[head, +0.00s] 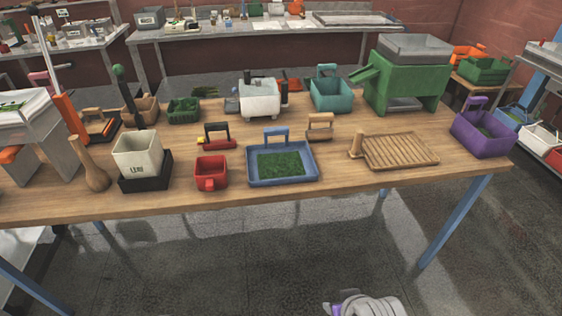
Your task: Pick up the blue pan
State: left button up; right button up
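The blue pan (252,178) is a shallow rectangular tray with a raised blue handle at its back edge. It sits flat on the wooden table near the front edge, around the middle of the picture. Green granular material covers part of its floor. Nothing touches its handle. A white and grey rounded part, seemingly mine, shows at the bottom edge of the view, well below the table's front edge. Neither gripper's fingers can be seen.
A small red pan (211,173) stands left of the blue pan, and a ridged wooden board (398,150) lies right. A teal pan (331,96), green machine (408,80) and purple pan (483,135) stand farther back or right. Floor before the table (340,188) is clear.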

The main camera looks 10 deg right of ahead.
aim_at(287, 163)
jog(key=i+l+u, duration=0.5)
jog(key=l+u, duration=0.2)
